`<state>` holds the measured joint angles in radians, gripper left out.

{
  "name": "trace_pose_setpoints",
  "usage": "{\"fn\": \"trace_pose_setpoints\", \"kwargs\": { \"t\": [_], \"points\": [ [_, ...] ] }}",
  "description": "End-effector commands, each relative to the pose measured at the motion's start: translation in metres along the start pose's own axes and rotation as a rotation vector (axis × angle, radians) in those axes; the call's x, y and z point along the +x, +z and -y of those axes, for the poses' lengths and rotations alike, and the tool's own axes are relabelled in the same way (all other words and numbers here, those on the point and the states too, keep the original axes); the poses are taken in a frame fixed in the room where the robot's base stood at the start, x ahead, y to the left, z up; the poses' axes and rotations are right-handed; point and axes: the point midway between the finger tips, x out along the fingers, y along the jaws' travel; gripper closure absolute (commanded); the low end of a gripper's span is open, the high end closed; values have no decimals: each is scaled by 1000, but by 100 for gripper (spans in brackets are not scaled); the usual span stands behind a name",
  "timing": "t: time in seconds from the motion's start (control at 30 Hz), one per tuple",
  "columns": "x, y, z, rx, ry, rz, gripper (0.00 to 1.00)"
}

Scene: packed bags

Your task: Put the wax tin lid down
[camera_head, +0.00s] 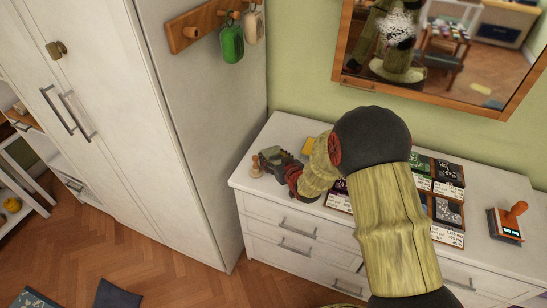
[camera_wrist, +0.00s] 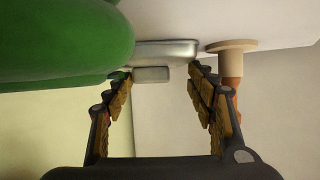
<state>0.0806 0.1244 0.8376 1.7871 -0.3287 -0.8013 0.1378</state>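In the wrist view, a shallow silver metal tin piece (camera_wrist: 167,52) rests against the white surface, just beyond my fingertips. A smaller silver piece (camera_wrist: 151,74) shows in front of it; I cannot tell which one is the lid. My gripper (camera_wrist: 161,75) is open, its two fingers apart on either side of the smaller piece. A gap shows between that piece and the right finger; contact at the left finger is unclear. In the head view, my gripper (camera_head: 266,158) is low over the left end of the white dresser (camera_head: 262,188), and the tin cannot be made out there.
A wooden stamp-like object (camera_wrist: 229,65) stands close by the right finger; it also shows in the head view (camera_head: 256,166). A large rounded green thing (camera_wrist: 60,38) fills the wrist view's upper left. A tall white wardrobe (camera_head: 190,130) stands left of the dresser.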

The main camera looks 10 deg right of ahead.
Motion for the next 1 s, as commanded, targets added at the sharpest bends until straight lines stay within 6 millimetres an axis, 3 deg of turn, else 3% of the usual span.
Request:
{"fn": "trace_pose_setpoints", "kwargs": {
  "t": [0.47,1.0],
  "points": [
    [-2,-6,0,0,0,-1,38],
    [-101,-6,0,-1,1,-1,38]
  ]
}}
